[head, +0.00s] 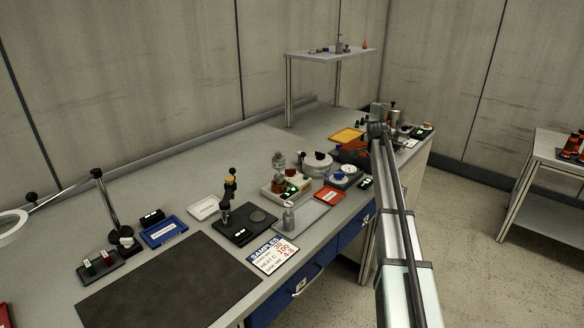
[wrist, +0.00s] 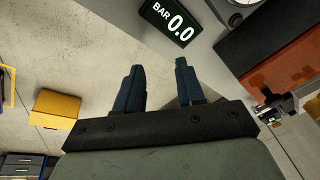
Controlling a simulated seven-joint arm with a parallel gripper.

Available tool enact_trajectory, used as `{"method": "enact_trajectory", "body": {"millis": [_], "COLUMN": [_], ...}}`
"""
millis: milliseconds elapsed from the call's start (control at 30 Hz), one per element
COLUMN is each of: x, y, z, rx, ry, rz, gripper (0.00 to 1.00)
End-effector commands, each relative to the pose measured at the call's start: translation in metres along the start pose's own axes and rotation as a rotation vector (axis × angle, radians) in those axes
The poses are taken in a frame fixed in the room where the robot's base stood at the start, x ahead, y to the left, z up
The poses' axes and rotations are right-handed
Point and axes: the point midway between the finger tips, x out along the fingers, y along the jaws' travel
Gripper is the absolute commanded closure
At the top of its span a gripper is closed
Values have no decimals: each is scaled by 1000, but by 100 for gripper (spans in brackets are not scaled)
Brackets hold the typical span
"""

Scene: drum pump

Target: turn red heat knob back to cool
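The red heat knob cannot be made out for certain. A pale device with a lit green display (head: 291,193) stands mid-bench in the head view, with a reddish-brown bottle (head: 278,183) at its back; any knob there is too small to tell. My gripper shows in the wrist view (wrist: 160,82) with two blue fingers apart and nothing between them. In the head view my arm reaches over the right part of the bench, and its fingers are hard to make out. My gripper is to the right of the pale device, away from it.
A "BAR 0.0" display (wrist: 168,22) lies just beyond my fingers, near the bench edge. An orange see-through part (wrist: 285,72) is at the right. A red tray (head: 330,195) and a white pot (head: 317,162) stand near the pale device. Open floor lies right of the bench.

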Motion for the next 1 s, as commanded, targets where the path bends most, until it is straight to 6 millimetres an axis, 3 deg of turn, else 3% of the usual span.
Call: {"method": "enact_trajectory", "body": {"millis": [33,167,300,500,600,733,867,1000], "x": [-14,-52,-105,-170,-190,-203,-198,-180], "y": [-17,-50,-83,-107,-111,-112,-110,-107], "z": [20,77,151,237,263,278,284,287], "rx": [12,59,112,169,186,198,201,200], "ry": [-18,-71,-131,-184,-198,-205,-207,-207], "rz": [4,29,71,135,159,174,179,179], "gripper": [62,62,62,62,62,62,62,62]}}
